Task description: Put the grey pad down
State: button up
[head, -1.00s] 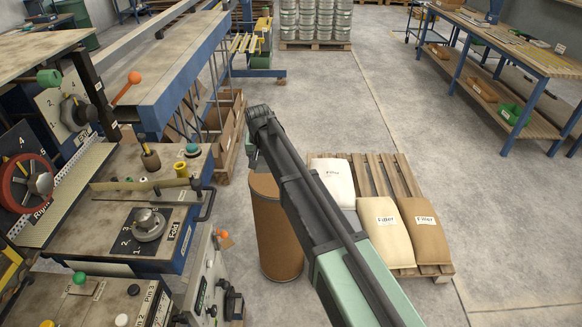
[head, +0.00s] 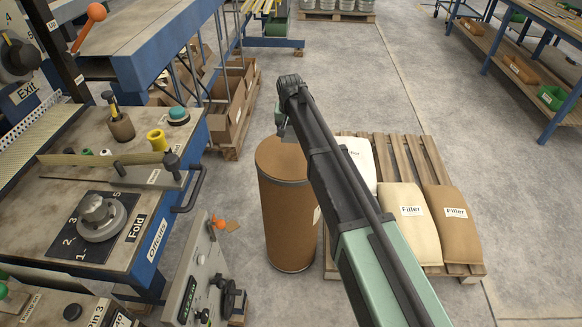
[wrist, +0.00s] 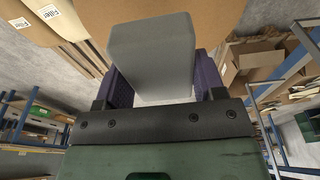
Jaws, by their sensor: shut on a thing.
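The grey pad (wrist: 152,62) is a smooth grey block in the wrist view. My gripper (wrist: 158,82) is shut on it, with a purple finger on each side. The pad stands out beyond the fingers in front of the brown drum, which also shows in the head view (head: 285,215). I cannot tell whether the pad touches the drum. In the head view my arm reaches out beside and over the drum; the pad and fingers cannot be made out there.
A pallet (head: 402,160) with filler bags (head: 410,225) stands right of the drum. The workbench (head: 60,190) with a dial and knobs is on the left. Clear floor lies further back.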

aim_at(291, 158)
notch_tip(291, 158, down, 11)
jog(key=b, duration=0.8)
jog(key=shift+f+b, duration=0.2)
jog(key=shift+b, duration=0.1)
jog(key=shift+r, duration=0.25)
jog(key=shift+f, duration=0.1)
jog(key=o, duration=0.9)
jog(key=shift+c, duration=0.2)
